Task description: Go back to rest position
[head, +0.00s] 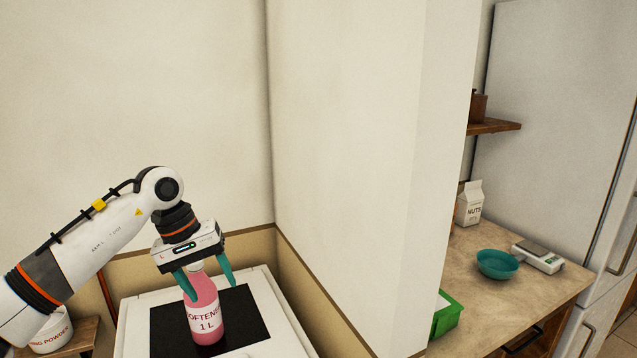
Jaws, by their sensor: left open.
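My left gripper (208,279) reaches in from the left, pointing down, with its two teal fingers spread apart. A pink bottle labelled softener (207,318) stands upright on a black mat (245,306) on top of a white appliance (270,300). The bottle's top is between or just behind the open fingers. I cannot tell whether the fingers touch it. My right gripper is not in view.
A wall corner (345,170) divides the appliance from a counter (540,265) at right. The counter holds a teal bowl (497,265), a scale (538,256), a nuts carton (469,204) and a green box (447,315). A washing powder tub (50,331) stands lower left.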

